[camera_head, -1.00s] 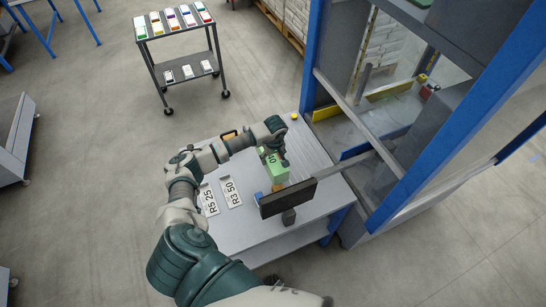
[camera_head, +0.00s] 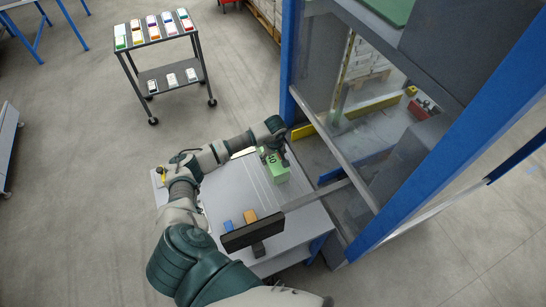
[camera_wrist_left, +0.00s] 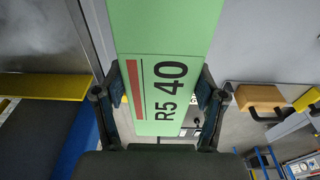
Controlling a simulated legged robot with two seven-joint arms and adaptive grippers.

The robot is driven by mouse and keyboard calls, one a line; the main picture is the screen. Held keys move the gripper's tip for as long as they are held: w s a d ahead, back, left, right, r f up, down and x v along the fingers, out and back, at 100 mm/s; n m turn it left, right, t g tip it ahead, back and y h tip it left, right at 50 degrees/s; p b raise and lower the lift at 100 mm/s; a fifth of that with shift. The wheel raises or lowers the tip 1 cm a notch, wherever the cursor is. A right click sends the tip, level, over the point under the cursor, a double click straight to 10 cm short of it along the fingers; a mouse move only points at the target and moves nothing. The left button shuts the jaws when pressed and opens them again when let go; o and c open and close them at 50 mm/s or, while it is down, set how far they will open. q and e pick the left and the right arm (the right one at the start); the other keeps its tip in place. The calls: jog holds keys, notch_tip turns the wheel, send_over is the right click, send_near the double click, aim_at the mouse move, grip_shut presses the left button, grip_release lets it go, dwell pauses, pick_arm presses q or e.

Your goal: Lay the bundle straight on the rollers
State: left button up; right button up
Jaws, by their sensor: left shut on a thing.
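A bright green bundle (camera_head: 277,171) marked R5 40 is in my left gripper (camera_head: 272,150), at the far right part of the grey table near the blue-framed machine. In the left wrist view the bundle (camera_wrist_left: 165,45) runs lengthwise between the two dark fingers (camera_wrist_left: 165,100), which press its sides. The gripper is shut on it. I cannot tell whether the bundle touches the surface below. The lined strip of the tabletop (camera_head: 257,181) beside it may be the rollers; they are not clear. My right gripper is out of view.
The grey table (camera_head: 226,195) carries a blue block (camera_head: 228,225) and an orange block (camera_head: 250,216) beside a dark screen (camera_head: 253,233). The machine's blue frame (camera_head: 420,175) stands close on the right. A trolley (camera_head: 165,75) with coloured bundles stands farther back.

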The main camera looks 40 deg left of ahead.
pick_arm(q)
jog(key=shift+w+d+f+b, duration=0.15)
jog(key=shift+f+b, duration=0.15)
jog(key=shift+b, duration=0.05)
notch_tip(320, 180, down, 5)
jog(key=b, duration=0.4)
jog(key=shift+d+r, duration=0.1)
jog(key=shift+r, duration=0.1)
jog(key=shift+f+b, duration=0.5)
jog(key=shift+f, duration=0.25)
jog(key=shift+f+b, duration=0.3)
jog(key=shift+f, duration=0.1)
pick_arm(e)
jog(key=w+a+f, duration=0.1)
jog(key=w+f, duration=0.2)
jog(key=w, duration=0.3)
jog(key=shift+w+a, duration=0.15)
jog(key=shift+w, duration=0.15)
pick_arm(q)
jog(key=shift+f+b, duration=0.4)
jog(key=shift+f, duration=0.1)
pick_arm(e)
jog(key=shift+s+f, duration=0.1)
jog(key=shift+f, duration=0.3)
pick_arm(q)
jog(key=o, duration=1.9)
